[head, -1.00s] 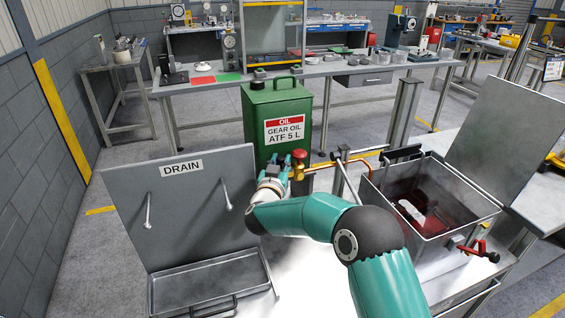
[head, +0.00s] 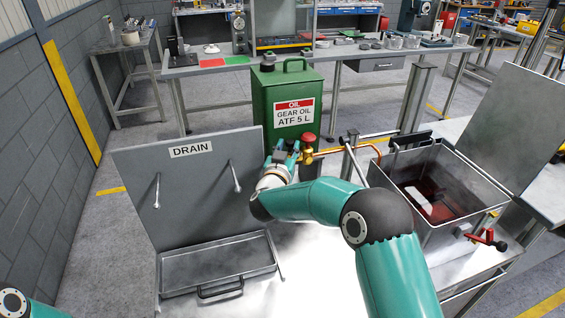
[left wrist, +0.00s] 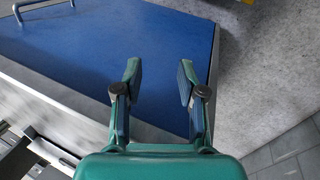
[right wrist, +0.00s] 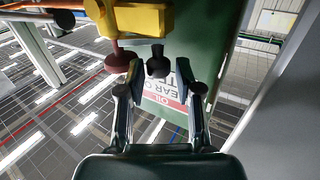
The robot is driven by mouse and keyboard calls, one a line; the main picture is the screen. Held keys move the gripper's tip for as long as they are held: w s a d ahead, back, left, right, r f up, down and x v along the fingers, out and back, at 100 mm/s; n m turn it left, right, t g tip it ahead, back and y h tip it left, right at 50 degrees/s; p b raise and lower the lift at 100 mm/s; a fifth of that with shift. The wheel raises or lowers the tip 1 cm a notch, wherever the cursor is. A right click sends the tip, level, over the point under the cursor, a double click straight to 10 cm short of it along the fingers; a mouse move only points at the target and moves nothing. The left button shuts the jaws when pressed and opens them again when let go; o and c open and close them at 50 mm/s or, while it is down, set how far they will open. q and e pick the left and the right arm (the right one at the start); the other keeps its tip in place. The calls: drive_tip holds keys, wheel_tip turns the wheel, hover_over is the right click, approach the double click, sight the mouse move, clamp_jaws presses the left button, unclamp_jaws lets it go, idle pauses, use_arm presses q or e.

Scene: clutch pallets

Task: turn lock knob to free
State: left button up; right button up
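A yellow valve body (right wrist: 140,18) with a dark red knob (right wrist: 118,60) and a small black knob (right wrist: 158,66) shows in the right wrist view. I cannot tell for certain which is the lock knob. In the head view the red knob (head: 308,139) sits on the pipe in front of the green oil can (head: 290,92). My right gripper (head: 285,150) is close beside it. In the right wrist view its fingers (right wrist: 160,72) are open, with the black knob between the tips and gaps on both sides. My left gripper (left wrist: 160,80) is open and empty above a blue surface (left wrist: 100,50).
A drain panel (head: 190,185) with a metal tray (head: 215,262) stands left. An open metal basin (head: 440,175) with dark red liquid is at right, with a red-handled valve (head: 488,238) at its front. An orange pipe (head: 350,150) runs behind my right arm.

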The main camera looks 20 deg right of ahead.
drive_tip(key=v, duration=1)
drive_tip(key=shift+s+a, duration=0.15)
drive_tip(key=shift+s, duration=0.15)
drive_tip(key=shift+f, duration=0.1)
